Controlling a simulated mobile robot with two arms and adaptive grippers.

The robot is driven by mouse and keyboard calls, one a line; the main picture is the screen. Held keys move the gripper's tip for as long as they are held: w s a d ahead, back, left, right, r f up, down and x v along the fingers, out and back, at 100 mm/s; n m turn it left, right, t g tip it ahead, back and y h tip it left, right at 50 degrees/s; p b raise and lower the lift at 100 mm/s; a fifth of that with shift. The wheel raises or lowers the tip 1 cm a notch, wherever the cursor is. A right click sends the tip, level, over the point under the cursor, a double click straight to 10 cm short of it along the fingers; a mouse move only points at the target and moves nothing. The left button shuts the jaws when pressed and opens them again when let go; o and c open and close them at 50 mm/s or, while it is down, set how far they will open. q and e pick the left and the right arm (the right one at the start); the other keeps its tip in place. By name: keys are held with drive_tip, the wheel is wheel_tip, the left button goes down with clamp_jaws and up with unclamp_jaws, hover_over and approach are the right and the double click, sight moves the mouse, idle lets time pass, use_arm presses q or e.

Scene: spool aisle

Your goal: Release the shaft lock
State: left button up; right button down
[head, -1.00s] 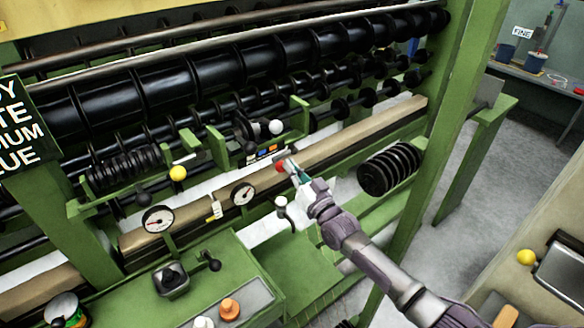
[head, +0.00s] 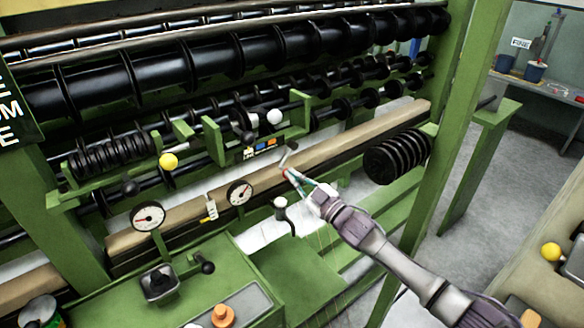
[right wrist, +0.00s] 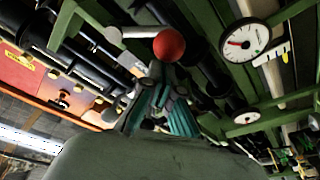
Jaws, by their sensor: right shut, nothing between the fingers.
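A short grey lever (head: 289,154) with a red ball knob (head: 284,172) sits at the beam under the roller shafts, near the middle of the head view. I take it to be the shaft lock. My right gripper (head: 289,174) reaches it from the lower right, its fingers shut and empty at the knob. In the right wrist view, the red knob (right wrist: 169,45) stands just beyond the fingertips (right wrist: 160,72), with its pale rod (right wrist: 138,32) running left. I cannot tell whether the fingers touch it. My left gripper is not in view.
Close by are a white-knobbed lever (head: 281,205), a dial gauge (head: 239,193), a yellow ball knob (head: 168,161) and a bracket (head: 215,140) with coloured labels. A stack of black discs (head: 397,156) hangs right of my gripper. Open floor (head: 420,215) lies farther right.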

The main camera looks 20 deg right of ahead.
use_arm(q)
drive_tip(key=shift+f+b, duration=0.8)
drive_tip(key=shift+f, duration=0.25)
use_arm(e)
drive_tip(key=shift+w+d+f+n+g+y, duration=0.1)
drive_tip(key=shift+d+f+n+g+y, duration=0.15)
drive_tip(key=shift+n, duration=0.55)
drive_tip(key=shift+w+d+f+n+g+y, duration=0.15)
drive_tip(key=shift+d+f+n, duration=0.15)
drive_tip(key=shift+n, duration=0.5)
drive_tip(key=shift+w+d+f+n+g+y, duration=0.1)
drive_tip(key=shift+d+f+n+g, duration=0.15)
drive_tip(key=shift+n, duration=0.55)
